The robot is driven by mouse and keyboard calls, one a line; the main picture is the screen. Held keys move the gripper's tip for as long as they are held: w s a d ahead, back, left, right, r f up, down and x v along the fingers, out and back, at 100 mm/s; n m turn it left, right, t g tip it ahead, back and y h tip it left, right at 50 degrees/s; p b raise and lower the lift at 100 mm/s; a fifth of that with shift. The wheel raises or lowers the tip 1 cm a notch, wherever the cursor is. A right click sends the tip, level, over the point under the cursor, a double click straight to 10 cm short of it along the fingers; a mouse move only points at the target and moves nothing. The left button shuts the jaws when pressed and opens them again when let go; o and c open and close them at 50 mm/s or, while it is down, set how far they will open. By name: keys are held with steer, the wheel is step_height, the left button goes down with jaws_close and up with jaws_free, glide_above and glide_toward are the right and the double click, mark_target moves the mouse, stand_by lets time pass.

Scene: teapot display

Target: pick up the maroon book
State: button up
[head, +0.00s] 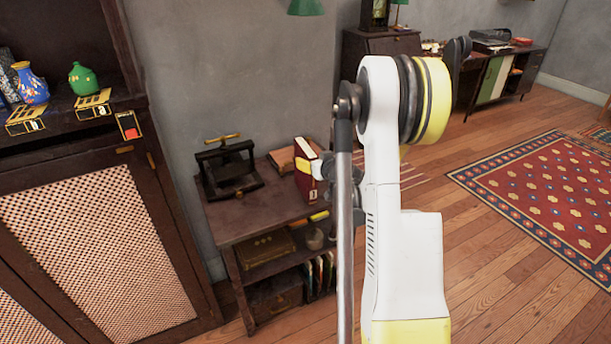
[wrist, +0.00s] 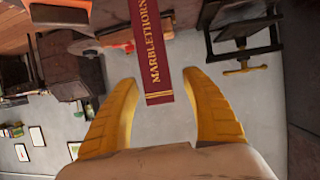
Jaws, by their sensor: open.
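The maroon book (head: 306,188) stands upright on the small dark wooden table in the head view, partly hidden by a yellow finger. In the wrist view the maroon book (wrist: 150,50) shows its spine with gold lettering, "MARBLETHORNS", running in from the top edge. My gripper (wrist: 159,80) is open, with one yellow finger on each side of the book's near end in the picture. Gaps show on both sides of the spine. I cannot tell how deep the book sits between the fingers. In the head view my arm hides most of the gripper.
A dark book press (head: 228,170) stands left of the book on the table (head: 245,222). A brown book (head: 283,158) lies behind it. A cabinet (head: 95,235) with vases is at left. A patterned rug (head: 550,190) lies on the open floor at right.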

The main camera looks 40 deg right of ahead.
steer(key=shift+x, duration=0.85)
steer(key=shift+s, duration=0.1)
steer(key=shift+c, duration=0.5)
jaws_close()
steer(key=shift+r, duration=0.15)
